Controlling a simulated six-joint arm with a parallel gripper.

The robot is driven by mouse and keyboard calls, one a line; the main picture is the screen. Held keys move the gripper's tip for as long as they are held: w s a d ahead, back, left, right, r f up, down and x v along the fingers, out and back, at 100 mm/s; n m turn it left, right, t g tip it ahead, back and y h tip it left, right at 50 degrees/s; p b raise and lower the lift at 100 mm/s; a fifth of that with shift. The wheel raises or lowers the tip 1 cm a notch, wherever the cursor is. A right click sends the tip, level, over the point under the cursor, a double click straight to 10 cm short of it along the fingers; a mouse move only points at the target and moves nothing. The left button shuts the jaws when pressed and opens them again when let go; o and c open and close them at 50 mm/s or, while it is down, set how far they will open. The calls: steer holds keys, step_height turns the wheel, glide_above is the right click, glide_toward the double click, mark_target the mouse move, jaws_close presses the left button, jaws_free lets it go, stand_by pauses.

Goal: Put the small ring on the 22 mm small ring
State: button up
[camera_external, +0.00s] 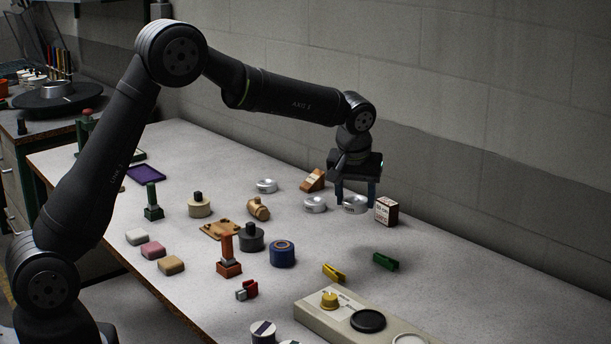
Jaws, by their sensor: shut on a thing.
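My gripper (356,202) points down at the back right of the table, its two blue fingers shut on a silver ring (354,206) between them. The ring sits low, and I cannot tell whether it touches the table. A second silver ring (315,205) lies just left of it on the table. A third silver ring (266,186) lies farther left and back. The size marks on the rings are too small to read, so I cannot tell which is the 22 mm one.
A small labelled box (387,211) stands close to the right of my gripper. An orange-brown wedge block (313,180) stands behind the rings. Green (385,262) and yellow (333,273) clips lie in front. A beige panel (345,318) fills the near right. The right tabletop is clear.

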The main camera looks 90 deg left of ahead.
steer(key=s+a+r, duration=0.1)
steer(key=s+a, duration=0.2)
steer(key=a, duration=0.4)
steer(key=s+a, duration=0.4)
steer(key=a, duration=0.3)
glide_above(267, 181)
steer(key=d, duration=0.2)
steer(key=x, duration=0.3)
steer(key=d+x, duration=0.1)
steer(key=x, duration=0.1)
steer(key=shift+f, duration=0.15)
steer(key=shift+s+a+f, duration=0.25)
steer(key=shift+a+f, duration=0.05)
steer(key=shift+f, duration=1.85)
steer(key=shift+f, duration=0.2)
steer(key=o, duration=1)
steer(key=shift+o, duration=0.2)
